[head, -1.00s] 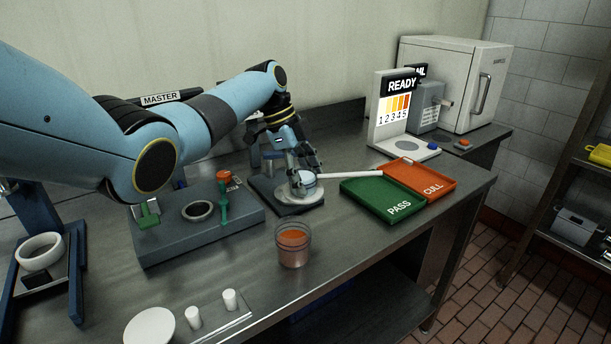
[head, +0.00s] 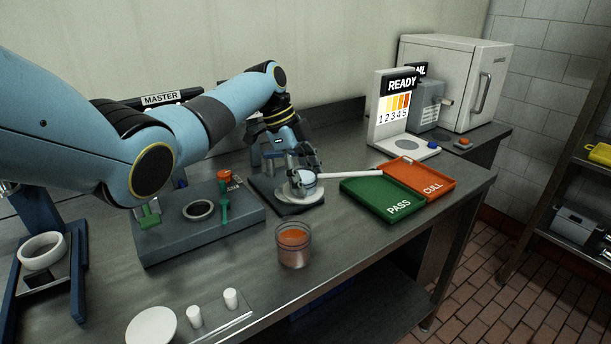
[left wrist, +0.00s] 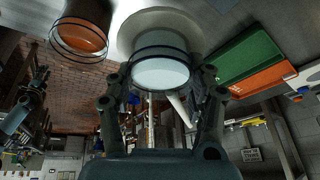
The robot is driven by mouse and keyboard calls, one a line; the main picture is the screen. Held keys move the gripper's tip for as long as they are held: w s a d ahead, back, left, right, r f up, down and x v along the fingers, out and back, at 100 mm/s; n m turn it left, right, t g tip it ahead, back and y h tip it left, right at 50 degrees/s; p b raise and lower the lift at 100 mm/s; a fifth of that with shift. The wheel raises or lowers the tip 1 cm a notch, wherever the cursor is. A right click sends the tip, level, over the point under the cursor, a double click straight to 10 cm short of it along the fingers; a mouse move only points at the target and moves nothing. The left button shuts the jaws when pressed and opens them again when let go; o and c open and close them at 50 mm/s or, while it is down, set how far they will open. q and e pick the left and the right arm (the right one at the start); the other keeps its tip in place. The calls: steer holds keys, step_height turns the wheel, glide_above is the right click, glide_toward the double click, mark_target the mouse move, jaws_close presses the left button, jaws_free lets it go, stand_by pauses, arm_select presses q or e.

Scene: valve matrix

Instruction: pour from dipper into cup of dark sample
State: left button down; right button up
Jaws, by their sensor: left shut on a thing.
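My left gripper (head: 304,178) is shut on the dipper, a pale round vessel (left wrist: 160,72) with a long white handle (head: 350,175). The handle reaches right, towards the green tray. The fingers stand on both sides of the vessel in the left wrist view. The vessel is upright, over or on a white round plate (head: 302,198); whether it touches the plate I cannot tell. A clear cup of orange-brown sample (head: 294,245) stands on the bench, in front of the gripper and apart from it. It also shows in the left wrist view (left wrist: 80,36).
A green PASS tray (head: 372,200) and an orange CULL tray (head: 432,174) lie to the right. A grey block (head: 165,240) stands left. Small white cups (head: 231,299) and a white disc (head: 152,325) are at the front. A READY display (head: 393,110) stands behind.

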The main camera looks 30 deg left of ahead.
arm_select(q)
steer(key=shift+s+p, duration=0.1)
steer(key=shift+p, duration=0.2)
stand_by(0.7)
steer(key=shift+s+d+r+p, duration=0.1)
steer(key=shift+s+p, duration=0.1)
steer(key=shift+p, duration=0.25)
stand_by(1.1)
steer(key=shift+s+d+t+p, duration=0.1)
steer(key=shift+s+t+p, duration=0.15)
steer(key=shift+p, duration=0.25)
stand_by(1.1)
steer(key=shift+s+d+r+t+y+p, duration=0.2)
steer(key=shift+s+t+y+p, duration=0.3)
steer(key=shift+p, duration=0.65)
stand_by(2.7)
